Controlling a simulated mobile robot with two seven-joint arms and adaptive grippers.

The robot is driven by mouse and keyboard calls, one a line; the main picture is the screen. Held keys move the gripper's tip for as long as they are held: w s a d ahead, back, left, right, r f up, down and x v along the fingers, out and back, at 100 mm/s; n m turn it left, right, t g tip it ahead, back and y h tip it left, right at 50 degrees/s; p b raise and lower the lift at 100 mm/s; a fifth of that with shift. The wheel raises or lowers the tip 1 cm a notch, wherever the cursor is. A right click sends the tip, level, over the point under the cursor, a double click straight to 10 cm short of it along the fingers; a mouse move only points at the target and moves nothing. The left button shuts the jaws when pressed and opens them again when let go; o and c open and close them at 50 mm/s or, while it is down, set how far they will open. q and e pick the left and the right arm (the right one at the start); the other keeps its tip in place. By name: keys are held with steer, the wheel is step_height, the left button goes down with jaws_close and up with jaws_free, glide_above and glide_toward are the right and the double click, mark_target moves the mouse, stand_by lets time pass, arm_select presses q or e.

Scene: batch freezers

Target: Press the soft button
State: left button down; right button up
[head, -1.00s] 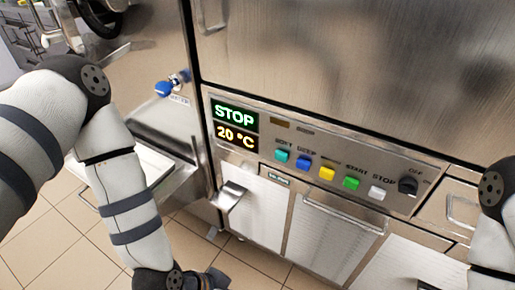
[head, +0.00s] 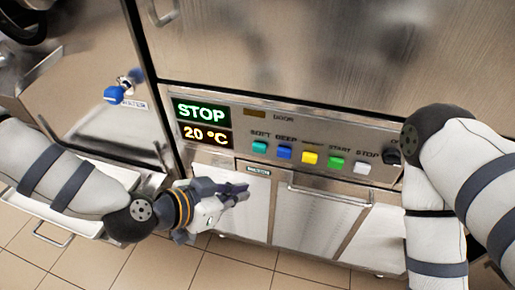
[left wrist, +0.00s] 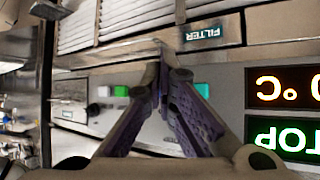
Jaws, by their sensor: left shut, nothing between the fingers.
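The soft button is a teal cube-like button (head: 259,148) under the label SOFT, at the left end of the button row. It also shows in the left wrist view (left wrist: 202,90), just right of the fingers, in a picture that is upside down. My left gripper (head: 243,190) is shut and empty, below and slightly left of the soft button in the head view, in front of the lower panels. Its fingertips (left wrist: 164,66) meet in the left wrist view, and the fingers hide part of the button row. My right arm shows at the right, but its gripper is out of view.
Right of the soft button are a blue button (head: 284,153), a yellow button (head: 309,158), a green button (head: 336,163), a white button (head: 362,168) and a black knob (head: 392,155). A display (head: 203,123) reads STOP and 20 °C. A blue-handled tap (head: 113,94) is at the left.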

mark_target(259, 148)
arm_select(q)
steer(key=w+d+b, duration=0.2)
steer(key=w, duration=0.6)
steer(key=shift+w+d, duration=0.15)
steer(key=shift+d, duration=0.15)
arm_select(e)
steer(key=shift+s+f+g, duration=0.5)
steer(key=shift+s+f, duration=0.85)
steer(key=shift+f, duration=0.1)
arm_select(q)
steer(key=shift+w, duration=0.1)
steer(key=shift+w+d, duration=0.15)
steer(key=shift+w, duration=0.15)
steer(key=shift+w+d+b, duration=0.15)
steer(key=shift+w+b, duration=0.2)
steer(key=shift+w, duration=0.15)
arm_select(e)
steer(key=shift+s+f, duration=0.15)
arm_select(q)
steer(key=shift+s, duration=0.15)
steer(key=shift+s+a+p, duration=0.3)
steer(key=shift+s+p, duration=0.05)
steer(key=shift+s, duration=0.4)
arm_select(e)
steer(key=shift+w+r, duration=0.35)
steer(key=shift+r, duration=0.05)
